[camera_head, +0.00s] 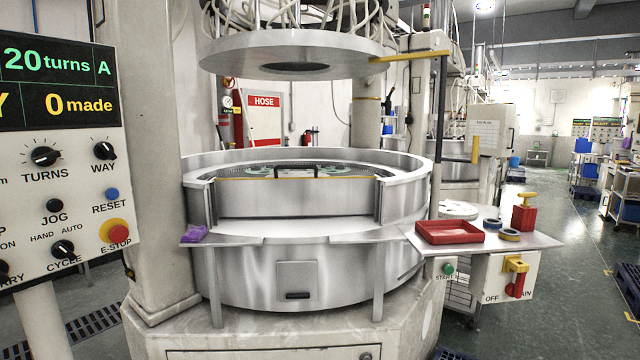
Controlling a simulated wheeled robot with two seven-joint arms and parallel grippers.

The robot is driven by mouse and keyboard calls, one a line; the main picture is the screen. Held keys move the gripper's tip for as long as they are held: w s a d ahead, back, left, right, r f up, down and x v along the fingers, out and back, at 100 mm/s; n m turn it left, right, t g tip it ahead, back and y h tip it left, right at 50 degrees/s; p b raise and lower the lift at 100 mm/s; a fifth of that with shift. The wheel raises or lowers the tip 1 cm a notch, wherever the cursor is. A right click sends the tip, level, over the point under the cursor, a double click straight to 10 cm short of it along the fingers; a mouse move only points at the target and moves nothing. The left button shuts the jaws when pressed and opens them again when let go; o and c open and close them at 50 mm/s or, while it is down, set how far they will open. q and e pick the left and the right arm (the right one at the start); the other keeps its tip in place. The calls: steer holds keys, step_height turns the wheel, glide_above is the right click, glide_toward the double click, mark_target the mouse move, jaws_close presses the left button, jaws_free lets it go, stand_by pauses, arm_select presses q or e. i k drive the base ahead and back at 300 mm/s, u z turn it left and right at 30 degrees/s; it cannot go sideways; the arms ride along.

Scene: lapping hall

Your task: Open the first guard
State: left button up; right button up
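The first machine's round steel wall (410,185) surrounds its working ring. A flat steel guard panel (297,198) with a yellow top edge stands upright across the front gap, between two end posts. A black handle (311,171) shows at the middle of its top edge. The panel fills the gap, so it looks shut. Behind it, the toothed ring and greenish carriers show partly; the panel hides the rest. Neither of my grippers is in view.
A steel shelf (295,238) runs below the panel, with a purple cloth (194,234) at its left end. A red tray (449,232) and red can (523,214) stand on the right side table. A control panel (64,185) is close at left. A round upper plate (296,52) hangs above.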

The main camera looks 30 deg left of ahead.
mark_target(275, 197)
steer(key=u, duration=0.45)
steer(key=i, duration=1.5)
steer(key=u, duration=0.4)
